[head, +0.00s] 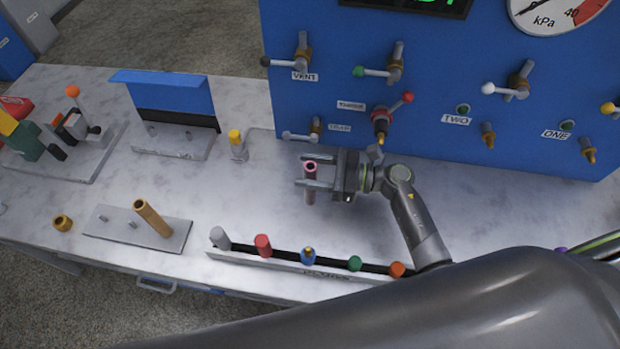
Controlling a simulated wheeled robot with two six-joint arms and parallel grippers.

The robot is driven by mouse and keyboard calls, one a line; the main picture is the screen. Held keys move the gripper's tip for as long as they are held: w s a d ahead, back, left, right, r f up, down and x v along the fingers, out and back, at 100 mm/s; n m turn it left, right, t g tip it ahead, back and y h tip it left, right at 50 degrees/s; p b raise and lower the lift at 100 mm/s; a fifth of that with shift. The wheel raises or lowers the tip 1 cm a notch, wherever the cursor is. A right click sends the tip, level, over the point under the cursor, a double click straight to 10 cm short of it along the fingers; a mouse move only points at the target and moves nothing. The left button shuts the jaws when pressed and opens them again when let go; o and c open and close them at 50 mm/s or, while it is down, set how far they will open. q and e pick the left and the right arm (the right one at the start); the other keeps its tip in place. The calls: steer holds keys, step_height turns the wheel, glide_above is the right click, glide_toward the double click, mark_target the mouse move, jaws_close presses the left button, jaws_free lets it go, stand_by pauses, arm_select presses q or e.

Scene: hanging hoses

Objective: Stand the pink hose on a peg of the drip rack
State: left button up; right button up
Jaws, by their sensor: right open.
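The pink hose (310,197) is a short tube standing about upright, its open end facing up, in the middle of the table. My right gripper (304,171) reaches in from the right with its fingers on both sides of the hose. Its jaws are open. I cannot tell whether a finger touches the hose or whether its lower end rests on the table. The drip rack (177,236) is a grey plate at the front left. My left gripper is out of view.
A yellow-capped fitting (236,144) stands behind left. The blue panel (450,80) with valves rises behind. A brass ring (62,222) lies left of the rack.

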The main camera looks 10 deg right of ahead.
jaws_close()
stand_by(0.4)
